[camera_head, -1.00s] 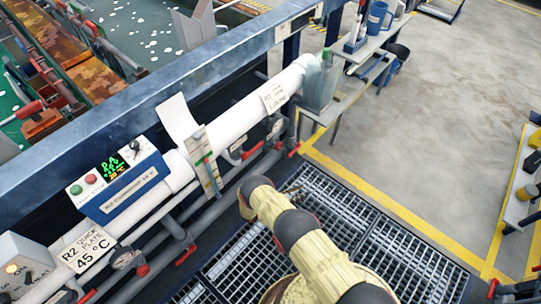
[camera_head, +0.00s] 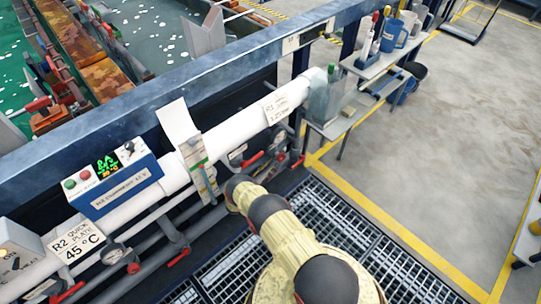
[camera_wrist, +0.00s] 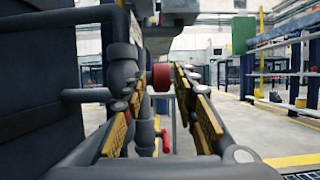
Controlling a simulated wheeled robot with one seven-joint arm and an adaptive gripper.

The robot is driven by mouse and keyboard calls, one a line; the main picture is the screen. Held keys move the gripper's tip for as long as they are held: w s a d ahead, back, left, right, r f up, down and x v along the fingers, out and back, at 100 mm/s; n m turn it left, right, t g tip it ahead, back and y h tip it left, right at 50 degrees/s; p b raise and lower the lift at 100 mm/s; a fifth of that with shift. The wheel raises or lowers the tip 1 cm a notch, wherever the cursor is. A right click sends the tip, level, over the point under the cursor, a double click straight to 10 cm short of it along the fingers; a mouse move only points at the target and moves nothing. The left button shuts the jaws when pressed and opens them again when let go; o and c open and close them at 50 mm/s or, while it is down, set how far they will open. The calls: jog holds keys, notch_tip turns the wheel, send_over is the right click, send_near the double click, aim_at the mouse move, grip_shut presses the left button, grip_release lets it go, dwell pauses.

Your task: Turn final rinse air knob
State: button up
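In the wrist view my gripper (camera_wrist: 160,95) has its two yellow-padded fingers apart, with an open gap between them. A round red knob (camera_wrist: 161,77) shows in that gap, farther ahead; no contact with the fingers is visible. A red valve handle (camera_wrist: 165,141) shows lower, beyond the fingers. No readable label marks either as the final rinse air knob. In the head view my gripper is hidden by my arm, which reaches toward the pipes below the tank edge. Red valve handles (camera_head: 179,257) sit on those pipes.
A blue control box (camera_head: 127,185) and a 45 °C sign (camera_head: 75,241) are on the white pipe (camera_head: 232,138). A side table (camera_head: 375,57) with bottles and mugs stands at the back. Floor grating (camera_head: 345,225) lies under my arm; open floor (camera_head: 440,150) is to the right.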

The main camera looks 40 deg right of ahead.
aim_at(278, 159)
jog(key=x, duration=0.7)
jog(key=shift+b, duration=0.35)
jog(key=shift+c, duration=0.6)
grip_shut()
